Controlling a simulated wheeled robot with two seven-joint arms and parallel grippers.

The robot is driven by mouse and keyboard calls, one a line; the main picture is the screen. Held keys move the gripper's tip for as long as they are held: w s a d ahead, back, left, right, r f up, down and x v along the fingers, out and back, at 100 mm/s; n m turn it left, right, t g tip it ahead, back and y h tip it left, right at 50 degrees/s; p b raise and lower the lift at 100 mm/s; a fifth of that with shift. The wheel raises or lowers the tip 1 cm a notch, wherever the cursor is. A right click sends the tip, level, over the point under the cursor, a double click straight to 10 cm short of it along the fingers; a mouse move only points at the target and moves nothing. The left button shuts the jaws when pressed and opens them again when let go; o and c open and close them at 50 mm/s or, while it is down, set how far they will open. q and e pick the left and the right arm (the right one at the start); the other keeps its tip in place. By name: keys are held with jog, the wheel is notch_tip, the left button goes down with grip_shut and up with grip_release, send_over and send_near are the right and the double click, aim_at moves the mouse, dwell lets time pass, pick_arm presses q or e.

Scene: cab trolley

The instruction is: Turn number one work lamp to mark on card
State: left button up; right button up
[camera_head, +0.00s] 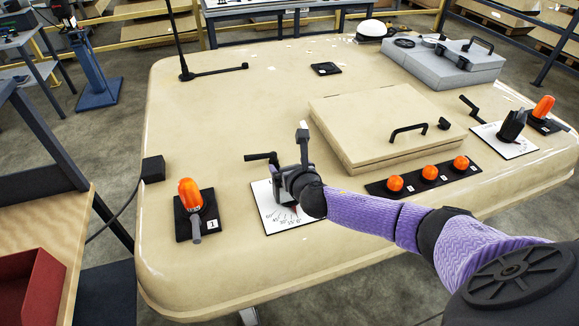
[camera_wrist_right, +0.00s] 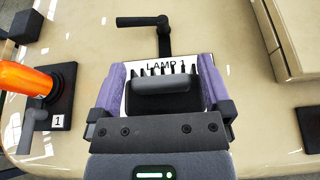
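The number one work lamp (camera_wrist_right: 165,97), dark with several fins, sits on a white card (camera_head: 275,222) at the front left of the beige cab roof. The wrist view reads LAMP 1 on the card (camera_wrist_right: 166,67). In the head view the card shows angle figures and a small red mark beside my gripper; part of the scale is hidden. My right gripper (camera_wrist_right: 165,90) is over the lamp, with one purple finger on each side of it. I cannot tell whether the fingers press on it. In the head view my gripper (camera_head: 293,180) mostly hides the lamp. My left gripper is not in view.
A black handle (camera_head: 262,157) stands just behind the card. An orange beacon (camera_head: 190,195) on a plate marked 1 is to the left. A beige hatch (camera_head: 370,115) and a strip of orange domes (camera_head: 396,183) lie right. A second lamp (camera_head: 511,124) stands far right.

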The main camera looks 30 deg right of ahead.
jog(key=c, duration=1.1)
jog(key=shift+o, duration=0.2)
jog(key=shift+a+r+m+h+p, duration=0.1)
jog(key=shift+r+m+h+p, duration=0.05)
jog(key=shift+m+h+p, duration=0.35)
jog(key=shift+m+g+h+p, duration=0.3)
jog(key=shift+m+h, duration=0.2)
jog(key=shift+h, duration=0.1)
jog(key=shift+m+g+h, duration=0.3)
jog(key=shift+m+h, duration=0.3)
jog(key=shift+h, duration=0.1)
jog(key=o, duration=1.1)
